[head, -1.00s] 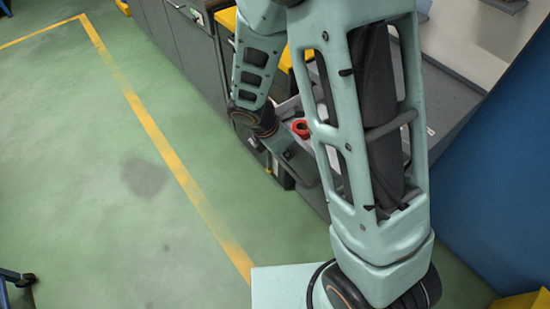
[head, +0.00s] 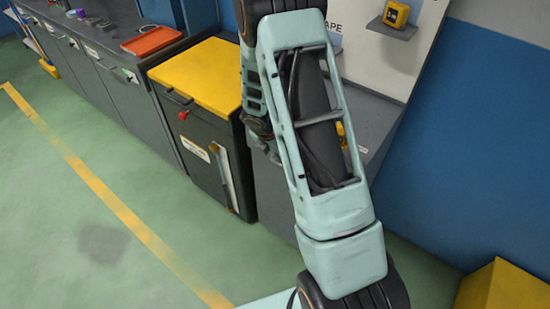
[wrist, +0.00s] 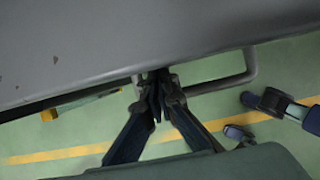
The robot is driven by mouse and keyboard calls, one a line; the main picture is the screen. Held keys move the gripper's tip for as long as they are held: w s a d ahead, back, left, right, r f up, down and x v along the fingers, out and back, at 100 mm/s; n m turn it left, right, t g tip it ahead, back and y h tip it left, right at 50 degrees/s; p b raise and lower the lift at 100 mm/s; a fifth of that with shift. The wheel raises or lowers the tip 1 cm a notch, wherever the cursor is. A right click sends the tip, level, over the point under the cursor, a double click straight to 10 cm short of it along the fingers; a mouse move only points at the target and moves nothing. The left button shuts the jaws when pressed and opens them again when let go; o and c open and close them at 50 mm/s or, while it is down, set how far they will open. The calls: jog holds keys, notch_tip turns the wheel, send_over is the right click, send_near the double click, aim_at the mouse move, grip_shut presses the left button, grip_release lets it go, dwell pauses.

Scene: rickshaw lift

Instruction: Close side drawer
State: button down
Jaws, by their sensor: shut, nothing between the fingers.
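In the wrist view a grey panel (wrist: 150,40), likely the side drawer's front, spans the top of the picture. A grey bar handle (wrist: 252,68) sticks out from its lower edge. My gripper (wrist: 158,88) is shut and empty, its fingertips at that lower edge beside the handle; I cannot tell whether they touch. In the head view my arm covers the gripper and most of the drawer area. Part of the grey bench front (head: 272,195) shows to the left of my arm. How far the drawer stands out cannot be seen.
A dark cabinet with a yellow top (head: 200,75) stands left of my arm. A red tray (head: 152,41) lies on the grey counter beyond it. A yellow box (head: 505,288) is at the lower right by the blue wall (head: 470,150). The green floor at left is clear.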

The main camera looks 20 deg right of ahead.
jog(key=shift+w+d+r, duration=0.15)
jog(key=shift+w+d, duration=0.05)
jog(key=shift+d, duration=0.15)
